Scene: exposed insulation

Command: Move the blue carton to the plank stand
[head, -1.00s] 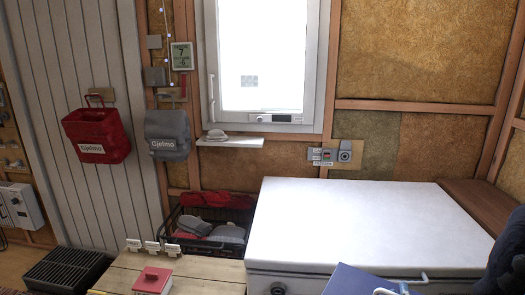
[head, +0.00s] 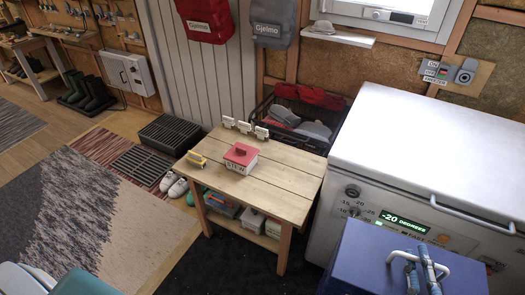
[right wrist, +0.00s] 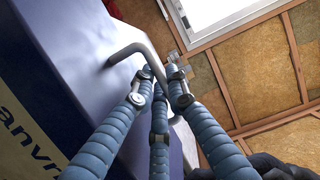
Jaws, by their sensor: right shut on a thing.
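The blue carton (head: 366,258) is at the bottom right of the head view, with a pale metal handle on top. In the right wrist view the carton (right wrist: 75,50) fills the left side, with part of some lettering on its side. My right gripper (head: 422,264) is shut on the carton's handle; its ribbed blue fingers (right wrist: 160,88) close around the bar. The plank stand (head: 290,188) is a low wooden table in the middle of the head view, left of the carton. My left gripper is not in view.
A white freezer (head: 430,140) stands behind the carton. A black basket (head: 290,125) is behind the stand.

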